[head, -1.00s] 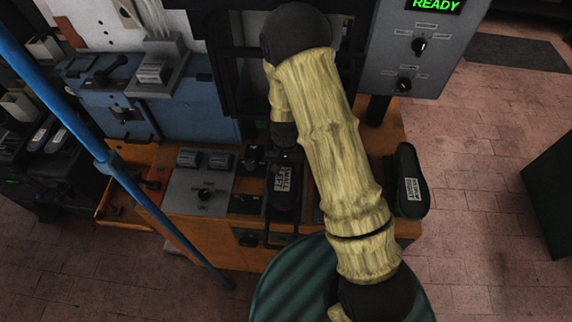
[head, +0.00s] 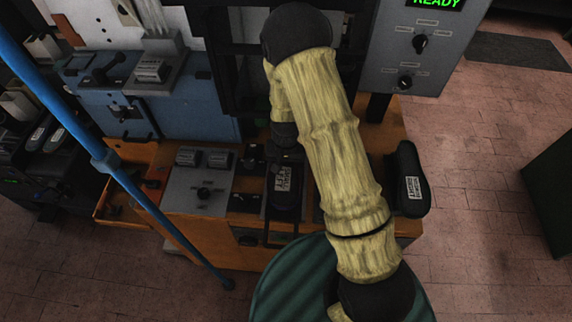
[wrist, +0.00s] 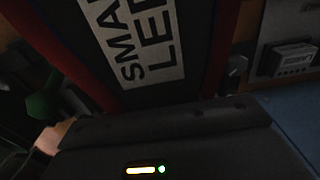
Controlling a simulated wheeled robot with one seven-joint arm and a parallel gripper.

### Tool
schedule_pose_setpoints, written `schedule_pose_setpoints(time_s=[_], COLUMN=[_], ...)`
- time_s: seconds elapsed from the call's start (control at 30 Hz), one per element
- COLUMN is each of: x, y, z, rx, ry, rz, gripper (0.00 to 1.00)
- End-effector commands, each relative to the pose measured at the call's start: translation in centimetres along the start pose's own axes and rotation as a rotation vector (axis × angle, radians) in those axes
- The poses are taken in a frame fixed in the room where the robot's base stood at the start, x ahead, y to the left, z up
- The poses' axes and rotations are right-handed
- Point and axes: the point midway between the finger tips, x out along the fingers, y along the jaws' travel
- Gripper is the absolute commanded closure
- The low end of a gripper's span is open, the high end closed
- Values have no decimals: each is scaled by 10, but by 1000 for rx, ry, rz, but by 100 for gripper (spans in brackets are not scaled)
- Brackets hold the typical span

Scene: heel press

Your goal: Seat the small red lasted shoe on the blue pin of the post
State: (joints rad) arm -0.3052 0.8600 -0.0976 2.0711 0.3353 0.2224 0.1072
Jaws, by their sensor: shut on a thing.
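The small red lasted shoe (wrist: 190,75) fills the upper middle of the wrist view, very close. I see a dark face with red edges and a white label reading "SMA… LE…", partly cut off. In the head view it shows as a dark shape with a white label (head: 283,185), above the orange bench. My gripper (head: 286,155) is shut on the shoe; its fingertips are mostly hidden by my arm and the dark surroundings. I cannot make out the post or its blue pin in either view.
A second dark shoe-like piece with a white label (head: 408,180) stands at the bench's right end. A grey control box (head: 420,55) reading READY is behind it. A grey switch panel (head: 198,190) lies left of the held shoe. A blue pole (head: 110,165) crosses the left side.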

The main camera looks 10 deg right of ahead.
Motion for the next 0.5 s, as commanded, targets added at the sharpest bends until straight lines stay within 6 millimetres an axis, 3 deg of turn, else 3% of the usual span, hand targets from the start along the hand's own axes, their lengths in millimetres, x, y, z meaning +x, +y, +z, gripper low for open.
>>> schedule_pose_setpoints(time_s=[0.13,0.17,0.3,0.5], x=[2,2,1,2], y=[0,0,0,0], z=[0,0,0,0], rx=[0,0,0,0], ry=[1,1,1,-1], rz=[0,0,0,1], gripper=[77,44,20,20])
